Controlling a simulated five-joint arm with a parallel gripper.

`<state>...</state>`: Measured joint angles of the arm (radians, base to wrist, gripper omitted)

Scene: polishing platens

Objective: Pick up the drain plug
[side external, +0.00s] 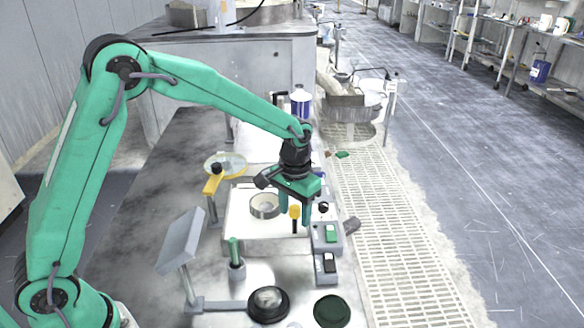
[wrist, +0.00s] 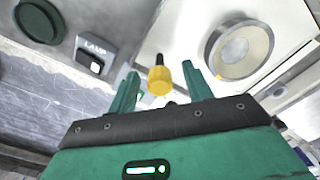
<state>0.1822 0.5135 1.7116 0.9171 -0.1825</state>
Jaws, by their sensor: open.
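A small piece with a yellow head and a dark stem, which I take to be the drain plug (wrist: 159,80), shows between my fingers in the wrist view. In the side view the drain plug (side external: 295,211) appears upright, yellow head on top, over or just beyond the pale work surface's right part. My gripper (side external: 295,215) is open above the bench and points down. In the wrist view my gripper (wrist: 160,73) has a finger on each side of the plug, with a gap to both. I cannot tell whether the fingertips are level with its head.
A metal ring (side external: 264,206) lies left of my gripper. Switch boxes (side external: 328,237) stand close at its right and front. A green-handled piece in a holder (side external: 236,254), a round black part (side external: 268,304) and a dark green disc (side external: 332,311) are nearer the front.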

